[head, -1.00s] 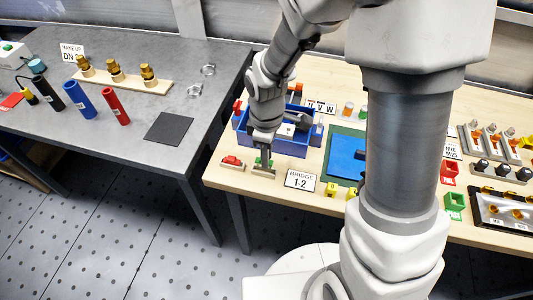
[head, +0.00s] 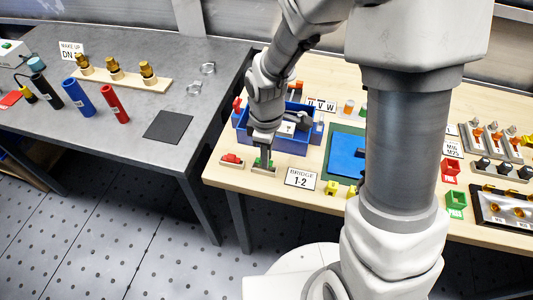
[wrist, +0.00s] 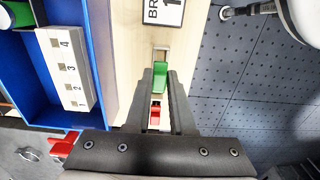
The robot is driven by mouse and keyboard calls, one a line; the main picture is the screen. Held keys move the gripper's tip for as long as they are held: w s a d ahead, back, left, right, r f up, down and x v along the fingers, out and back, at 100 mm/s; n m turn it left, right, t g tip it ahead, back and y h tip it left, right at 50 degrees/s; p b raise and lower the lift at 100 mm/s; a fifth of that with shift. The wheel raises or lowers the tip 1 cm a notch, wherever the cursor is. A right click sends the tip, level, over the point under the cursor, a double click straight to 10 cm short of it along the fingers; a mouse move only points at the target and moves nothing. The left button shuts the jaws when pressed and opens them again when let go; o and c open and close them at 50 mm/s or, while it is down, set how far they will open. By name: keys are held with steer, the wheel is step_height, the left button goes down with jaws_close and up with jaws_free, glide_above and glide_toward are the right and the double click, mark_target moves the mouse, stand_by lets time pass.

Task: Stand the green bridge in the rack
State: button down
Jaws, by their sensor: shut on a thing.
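The green bridge (wrist: 160,78) is a small green block between the two fingers of my gripper (wrist: 160,88) in the wrist view. My gripper is shut on it. In the head view, my gripper (head: 263,152) points down at the front left of the wooden bench, with the green bridge (head: 262,162) at its fingertips. A small grey holder (head: 263,171) is directly under the green bridge; I cannot tell whether they touch. A red bridge (head: 232,159) sits beside it to the left, and shows between the fingers in the wrist view (wrist: 154,115).
A blue bin (head: 290,141) stands just behind my gripper; a white block numbered 1 to 4 (wrist: 68,68) is inside it. A "BRIDGE 1-2" card (head: 301,179) lies to the right. The bench's front edge is close. Yellow pieces (head: 332,188) lie farther right.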

steer(key=shift+f+b, duration=0.7)
steer(key=shift+f, duration=0.35)
steer(key=c, duration=0.7)
jaws_free()
steer(key=shift+r, duration=0.1)
step_height(320, 180, up, 17)
steer(key=p, duration=0.3)
steer(key=shift+r, duration=0.2)
